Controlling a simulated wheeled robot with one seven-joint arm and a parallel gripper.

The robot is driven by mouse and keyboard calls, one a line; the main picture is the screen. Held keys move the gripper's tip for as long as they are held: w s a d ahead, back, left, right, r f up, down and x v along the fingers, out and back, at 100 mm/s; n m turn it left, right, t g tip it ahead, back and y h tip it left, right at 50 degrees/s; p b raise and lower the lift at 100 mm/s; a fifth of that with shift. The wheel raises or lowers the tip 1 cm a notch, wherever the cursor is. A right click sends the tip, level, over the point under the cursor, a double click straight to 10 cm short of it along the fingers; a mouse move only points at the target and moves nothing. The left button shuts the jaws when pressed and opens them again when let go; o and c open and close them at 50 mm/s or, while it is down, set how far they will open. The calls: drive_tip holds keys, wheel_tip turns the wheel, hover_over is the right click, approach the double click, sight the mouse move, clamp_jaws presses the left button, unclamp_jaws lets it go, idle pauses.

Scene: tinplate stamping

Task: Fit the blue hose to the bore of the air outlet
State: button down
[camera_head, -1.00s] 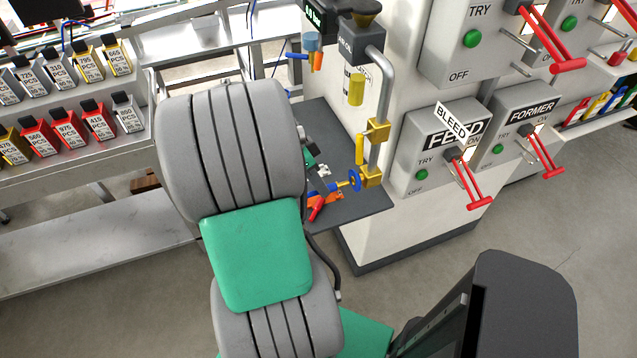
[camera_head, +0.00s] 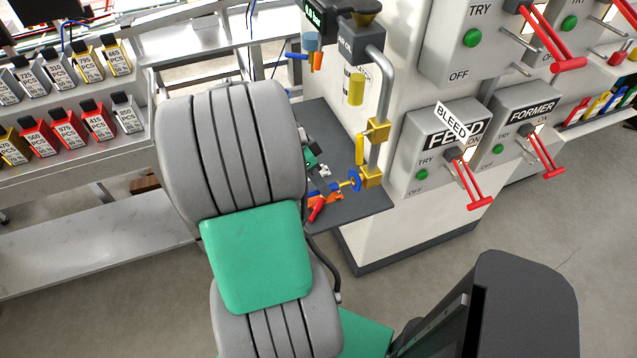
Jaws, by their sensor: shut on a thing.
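The air outlet is a brass block (camera_head: 371,177) at the foot of a grey pipe on the machine's side. My gripper (camera_head: 326,184) is partly hidden behind my arm, just left of the stem. It is shut on the blue hose (camera_head: 334,187), of which only a small blue piece shows by the fingertips. The hose end is close to the stem; I cannot tell whether they touch. The rest of the hose is hidden.
A dark grey shelf (camera_head: 370,205) lies below the outlet, with red and orange pieces (camera_head: 318,206) showing by my gripper. The machine's panel with red levers (camera_head: 470,185) stands to the right. A rack of labelled boxes (camera_head: 65,130) stands at the left.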

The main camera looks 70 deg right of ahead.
drive_tip(key=shift+s+d, duration=0.95)
drive_tip(key=shift+d, duration=0.05)
drive_tip(key=c, duration=1.2)
unclamp_jaws()
drive_tip(key=shift+c, duration=0.2)
drive_tip(key=v, duration=0.7)
drive_tip(key=shift+w+r, duration=0.15)
drive_tip(key=shift+r, duration=0.2)
drive_tip(key=shift+a, duration=0.15)
